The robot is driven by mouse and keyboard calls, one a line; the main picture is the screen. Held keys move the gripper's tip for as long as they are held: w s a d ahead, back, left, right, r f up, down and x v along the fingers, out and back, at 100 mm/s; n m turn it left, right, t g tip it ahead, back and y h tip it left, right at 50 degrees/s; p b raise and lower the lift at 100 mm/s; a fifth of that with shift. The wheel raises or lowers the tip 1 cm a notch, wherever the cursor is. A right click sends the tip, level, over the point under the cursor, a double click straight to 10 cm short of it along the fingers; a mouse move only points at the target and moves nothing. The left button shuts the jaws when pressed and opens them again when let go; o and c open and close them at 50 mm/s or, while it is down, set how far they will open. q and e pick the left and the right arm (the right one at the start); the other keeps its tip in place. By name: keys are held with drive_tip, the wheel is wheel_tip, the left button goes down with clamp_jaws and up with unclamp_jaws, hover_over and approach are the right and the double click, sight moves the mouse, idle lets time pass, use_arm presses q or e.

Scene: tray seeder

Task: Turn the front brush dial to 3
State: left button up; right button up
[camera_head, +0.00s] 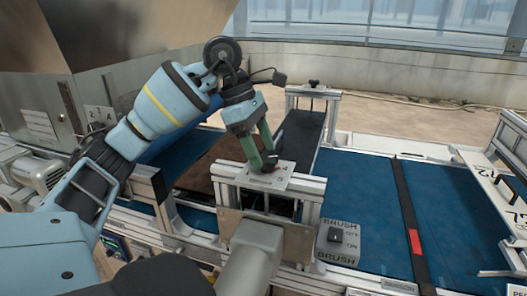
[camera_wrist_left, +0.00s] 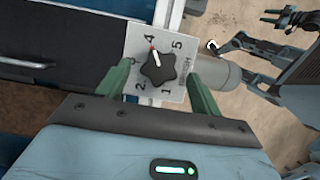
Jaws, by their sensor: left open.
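The front brush dial (camera_wrist_left: 158,68) is a black star-shaped knob on a pale plate (camera_wrist_left: 181,92) numbered 1 to 5. Its white pointer mark is at the 4. In the head view the plate (camera_head: 295,181) sits on top of the metal frame over the belt, and the knob is partly hidden by my fingers. My left gripper (camera_head: 264,152) is above the dial, pointing down. Its green fingers are open, one on each side of the knob, with a visible gap to it in the left wrist view (camera_wrist_left: 158,77).
A grey BRUSH switch box (camera_head: 336,241) stands right of the frame, and a grey cylinder (camera_head: 255,250) sticks out in front. Blue belt (camera_head: 365,185) lies to the right. Another frame with a black knob (camera_head: 314,83) stands behind. A steel hopper (camera_head: 110,35) is at left.

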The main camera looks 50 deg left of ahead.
use_arm(q)
drive_tip(key=shift+w+d+f, duration=0.1)
drive_tip(key=shift+d+f, duration=0.05)
drive_tip(key=shift+f, duration=0.35)
use_arm(e)
drive_tip(key=shift+w+a, duration=0.1)
drive_tip(key=shift+w, duration=0.1)
use_arm(q)
drive_tip(key=c, duration=1)
use_arm(e)
drive_tip(key=shift+w+r, duration=0.15)
drive_tip(key=shift+w, duration=0.05)
drive_tip(key=shift+r, duration=0.1)
